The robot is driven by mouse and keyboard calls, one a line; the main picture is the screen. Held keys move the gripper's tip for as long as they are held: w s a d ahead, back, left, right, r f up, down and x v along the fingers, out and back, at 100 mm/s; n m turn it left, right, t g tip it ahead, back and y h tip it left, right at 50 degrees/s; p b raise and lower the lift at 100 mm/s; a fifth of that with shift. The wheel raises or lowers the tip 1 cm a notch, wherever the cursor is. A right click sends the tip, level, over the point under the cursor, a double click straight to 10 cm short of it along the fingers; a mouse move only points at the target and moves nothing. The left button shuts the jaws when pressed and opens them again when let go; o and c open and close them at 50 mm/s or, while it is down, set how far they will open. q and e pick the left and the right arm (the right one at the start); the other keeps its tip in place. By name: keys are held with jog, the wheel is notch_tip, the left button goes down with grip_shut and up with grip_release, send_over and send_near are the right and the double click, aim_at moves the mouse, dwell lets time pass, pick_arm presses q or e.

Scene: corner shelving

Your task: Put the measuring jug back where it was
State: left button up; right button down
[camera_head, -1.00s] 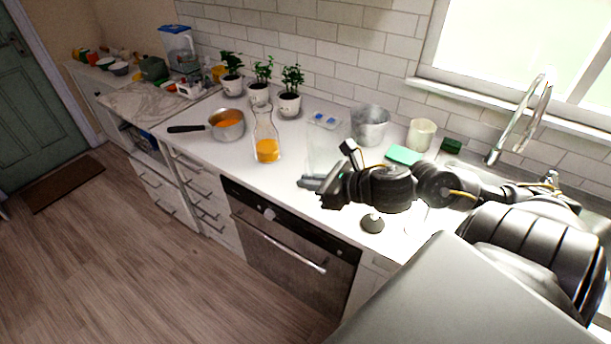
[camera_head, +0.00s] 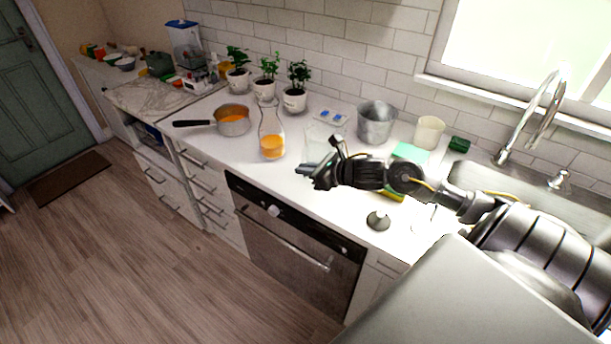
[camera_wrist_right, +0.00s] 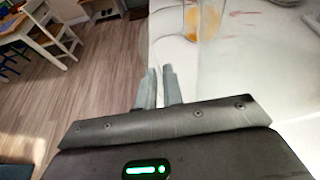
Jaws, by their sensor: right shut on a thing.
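The measuring jug (camera_head: 322,146) is a clear, nearly invisible vessel on or just above the white counter, to the right of the glass carafe (camera_head: 272,146) with orange liquid. My right gripper (camera_head: 311,172) is at the jug's near side, its fingers close together and shut on it. The gripped part is too faint to make out. In the right wrist view the two fingers (camera_wrist_right: 160,87) are nearly together, with a pale see-through shape to their right. I cannot tell whether the jug's base touches the counter. My left gripper is out of view.
A saucepan (camera_head: 233,126), potted plants (camera_head: 294,99), a metal bucket (camera_head: 376,128) and a cream cup (camera_head: 429,132) stand around the counter. A green cloth or board (camera_head: 411,152) lies beside my arm. A dark knobbed object (camera_head: 378,221) is near the front edge.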

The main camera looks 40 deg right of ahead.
jog(key=shift+w+d+f, duration=0.1)
jog(key=shift+f, duration=0.05)
notch_tip(320, 180, down, 3)
jog(key=shift+w+r+p, duration=0.1)
jog(key=shift+w+p, duration=0.05)
jog(key=shift+p, duration=0.9)
jog(key=shift+f, duration=0.25)
jog(key=shift+f+b, duration=0.2)
jog(key=shift+b, duration=0.15)
jog(key=c, duration=1.5)
grip_release()
